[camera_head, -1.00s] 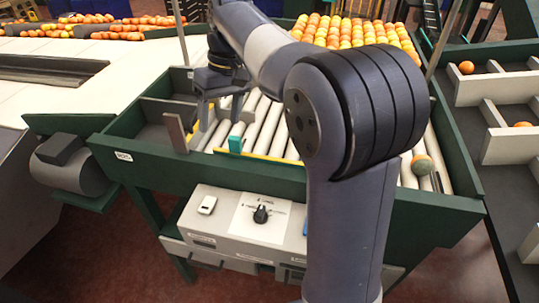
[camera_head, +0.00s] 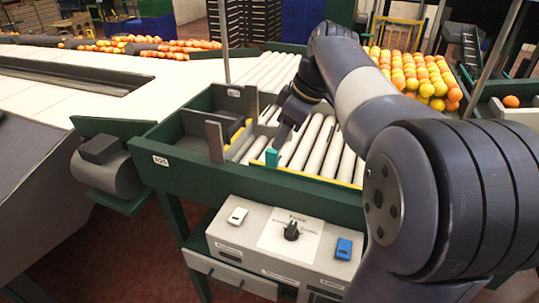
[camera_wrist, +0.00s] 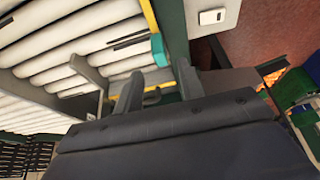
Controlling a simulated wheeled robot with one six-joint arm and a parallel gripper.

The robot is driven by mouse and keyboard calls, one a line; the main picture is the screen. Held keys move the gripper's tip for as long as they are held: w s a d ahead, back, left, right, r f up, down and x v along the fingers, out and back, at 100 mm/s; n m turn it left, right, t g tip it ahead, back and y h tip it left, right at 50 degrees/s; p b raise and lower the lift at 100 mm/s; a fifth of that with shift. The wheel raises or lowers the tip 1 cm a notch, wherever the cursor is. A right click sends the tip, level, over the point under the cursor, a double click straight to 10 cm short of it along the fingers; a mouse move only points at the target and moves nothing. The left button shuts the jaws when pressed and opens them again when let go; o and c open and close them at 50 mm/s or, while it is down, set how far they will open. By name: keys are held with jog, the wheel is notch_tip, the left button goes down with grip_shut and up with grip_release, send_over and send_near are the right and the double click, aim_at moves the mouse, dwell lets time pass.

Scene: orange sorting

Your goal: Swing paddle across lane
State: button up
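In the head view, a grey upright plate (camera_head: 215,141) stands at the left end of the roller lane (camera_head: 312,143), beside a yellow-edged piece (camera_head: 238,132). I cannot tell which of these is the paddle. A teal tab (camera_head: 271,157) sits at the lane's near edge; it also shows in the wrist view (camera_wrist: 158,50). My gripper (camera_head: 283,134) hangs low over the rollers, just behind and right of the tab. In the wrist view its two grey fingers (camera_wrist: 158,88) stand apart. A small dark curved part shows between them; I see nothing held.
A control panel (camera_head: 285,245) with a knob, a white switch box (camera_head: 238,216) and a blue one (camera_head: 343,248) projects below the green near rail. A motor (camera_head: 105,168) juts out at left. My arm covers the right side.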

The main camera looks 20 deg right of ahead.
aim_at(274, 151)
jog(key=x, duration=0.7)
jog(key=shift+f, duration=0.2)
jog(key=shift+c, duration=0.4)
grip_shut()
